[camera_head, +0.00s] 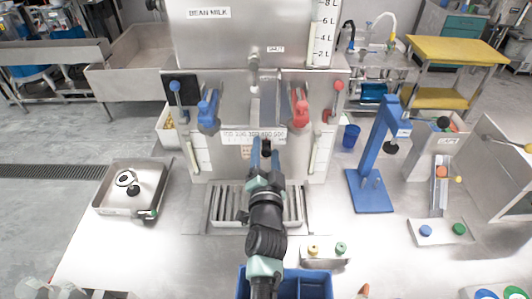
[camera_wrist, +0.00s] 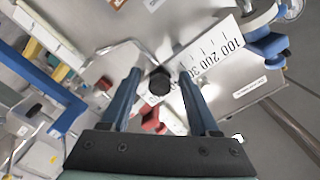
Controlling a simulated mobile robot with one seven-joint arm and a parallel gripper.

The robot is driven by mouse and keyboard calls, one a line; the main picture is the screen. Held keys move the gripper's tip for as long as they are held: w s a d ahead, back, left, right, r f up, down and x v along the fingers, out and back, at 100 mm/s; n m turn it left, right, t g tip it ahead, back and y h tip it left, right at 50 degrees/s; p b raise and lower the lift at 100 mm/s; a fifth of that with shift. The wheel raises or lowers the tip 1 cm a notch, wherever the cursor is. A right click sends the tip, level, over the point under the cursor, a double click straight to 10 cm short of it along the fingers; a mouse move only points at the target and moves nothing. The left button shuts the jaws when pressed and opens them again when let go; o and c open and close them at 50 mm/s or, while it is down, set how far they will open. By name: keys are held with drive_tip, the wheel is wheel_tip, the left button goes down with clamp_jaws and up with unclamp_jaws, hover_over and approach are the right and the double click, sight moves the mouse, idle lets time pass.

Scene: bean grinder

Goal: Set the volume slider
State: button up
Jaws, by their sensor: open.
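The volume scale (camera_head: 253,135) is a white strip with printed numbers on the front of the steel bean milk machine. It also shows in the wrist view (camera_wrist: 210,58), tilted, with 100 and 200 readable. A round black knob (camera_wrist: 159,82) sits at the scale's edge, beyond the 200 mark. My gripper (camera_wrist: 159,76) is open, with one blue finger on each side of the knob in the picture. I cannot tell whether the fingertips reach around it or touch it. In the head view, my gripper (camera_head: 265,148) is just in front of the scale and partly covers it.
Blue (camera_head: 208,110) and red (camera_head: 300,108) taps flank the scale. A slotted drain grate (camera_head: 222,207) lies below my arm. A blue press stand (camera_head: 370,190) stands to the right, and a steel tray (camera_head: 110,207) to the left. A blue bin (camera_head: 318,284) is at the front.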

clamp_jaws()
drive_tip(key=shift+f, duration=0.1)
idle(1.2)
